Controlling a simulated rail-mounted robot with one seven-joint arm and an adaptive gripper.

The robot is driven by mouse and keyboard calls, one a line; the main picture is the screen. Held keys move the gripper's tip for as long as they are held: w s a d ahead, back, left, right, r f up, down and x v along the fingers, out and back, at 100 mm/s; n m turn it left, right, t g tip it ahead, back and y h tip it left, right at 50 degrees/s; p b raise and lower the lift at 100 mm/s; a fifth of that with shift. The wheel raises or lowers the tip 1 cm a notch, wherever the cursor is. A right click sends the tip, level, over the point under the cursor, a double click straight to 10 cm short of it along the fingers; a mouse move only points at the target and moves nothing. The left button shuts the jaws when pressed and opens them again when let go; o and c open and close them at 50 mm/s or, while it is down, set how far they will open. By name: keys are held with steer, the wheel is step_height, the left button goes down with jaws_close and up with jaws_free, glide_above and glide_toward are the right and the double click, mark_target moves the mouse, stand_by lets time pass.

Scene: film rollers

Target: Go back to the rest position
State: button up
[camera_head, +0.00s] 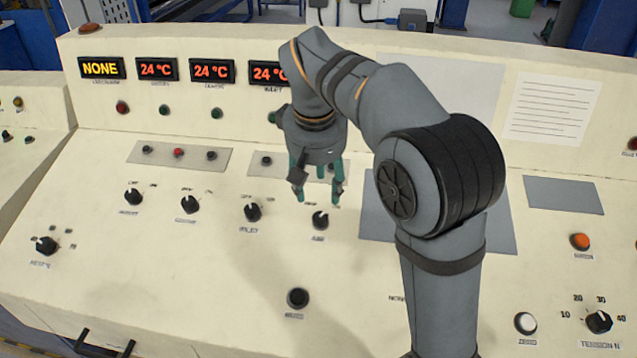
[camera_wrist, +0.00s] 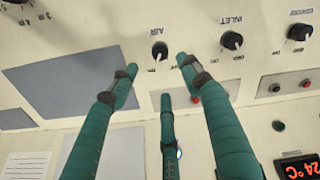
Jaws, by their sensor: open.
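My gripper (camera_head: 317,188) hangs over the sloped cream control panel (camera_head: 225,275), fingers pointing down, near the knob labelled AIR (camera_head: 320,220). In the wrist view the green fingers of my gripper (camera_wrist: 160,85) are spread apart with nothing between them. The AIR knob (camera_wrist: 159,50) shows just beyond the fingertips, apart from them. The INLET knob (camera_wrist: 231,40) is to its right. My grey arm covers part of the panel's middle right in the head view.
Two more black knobs (camera_head: 132,196) (camera_head: 190,204) stand left of INLET. Displays read NONE (camera_head: 101,68) and 24 °C (camera_head: 157,69). An orange button (camera_head: 580,241), a white button (camera_head: 525,323) and the TENSION knob (camera_head: 598,321) are at right. A black button (camera_head: 298,298) is low centre.

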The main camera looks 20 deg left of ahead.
mark_target(320, 217)
steer(key=shift+f, duration=0.15)
steer(key=x, duration=1.1)
steer(key=shift+w+f, duration=0.1)
steer(key=shift+f, duration=0.25)
